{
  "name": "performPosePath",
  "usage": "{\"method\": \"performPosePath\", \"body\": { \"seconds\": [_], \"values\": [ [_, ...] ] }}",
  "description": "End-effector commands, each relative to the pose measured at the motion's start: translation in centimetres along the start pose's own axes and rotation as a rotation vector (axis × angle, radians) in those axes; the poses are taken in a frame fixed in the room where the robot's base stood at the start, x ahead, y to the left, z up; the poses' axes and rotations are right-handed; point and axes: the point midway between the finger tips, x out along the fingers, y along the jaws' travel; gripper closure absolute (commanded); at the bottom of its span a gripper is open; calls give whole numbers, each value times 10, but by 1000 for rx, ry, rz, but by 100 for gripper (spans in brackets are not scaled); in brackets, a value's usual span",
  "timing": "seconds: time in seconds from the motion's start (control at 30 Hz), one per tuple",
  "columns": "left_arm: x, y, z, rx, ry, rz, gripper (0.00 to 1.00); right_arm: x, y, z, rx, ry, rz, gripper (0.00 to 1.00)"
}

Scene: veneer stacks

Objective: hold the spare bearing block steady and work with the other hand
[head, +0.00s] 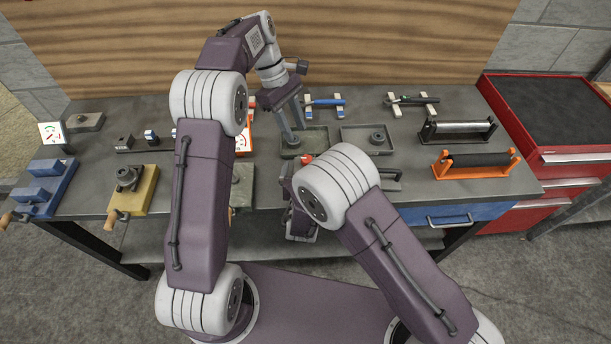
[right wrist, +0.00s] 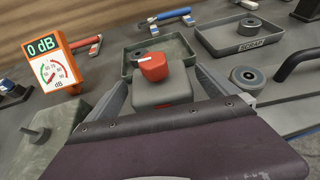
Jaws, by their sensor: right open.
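A grey block with a red top (right wrist: 154,67) stands on the bench in front of the left tray; I cannot tell whether it is the spare bearing block. My right gripper (right wrist: 163,80) is open, with one finger on each side of this block and no clear contact visible. In the head view my arm mostly hides this gripper and the block. My left gripper (head: 292,128) points down over the left tray (head: 315,137), its fingers apart. A dark ring (right wrist: 138,54) lies in that tray. Another grey block (right wrist: 38,133) stands at the left of the right wrist view.
The tray marked SCRAP (right wrist: 287,49) holds a ring. An orange dB meter (right wrist: 58,66) stands left. A yellow fixture (head: 145,197) and orange roller stand (head: 478,170) are on the bench (head: 220,120).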

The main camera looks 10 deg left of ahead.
Motion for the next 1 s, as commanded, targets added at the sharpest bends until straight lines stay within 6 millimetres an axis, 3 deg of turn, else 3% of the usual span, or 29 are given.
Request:
{"method": "performPosePath", "body": {
  "seconds": [0.2,0.53,0.57,0.9,1.0],
  "values": [
    [0,0,0,0,0,0,64,32,0,0,1,0,0,2],
    [0,0,0,0,0,0,64,38,0,0,-1,0,0,2],
    [0,0,0,0,0,0,64,38,0,0,-1,0,0,7],
    [0,0,0,0,0,0,64,38,0,0,0,0,0,100],
    [0,0,0,0,0,0,64,38,0,0,0,0,0,100]
  ]
}}
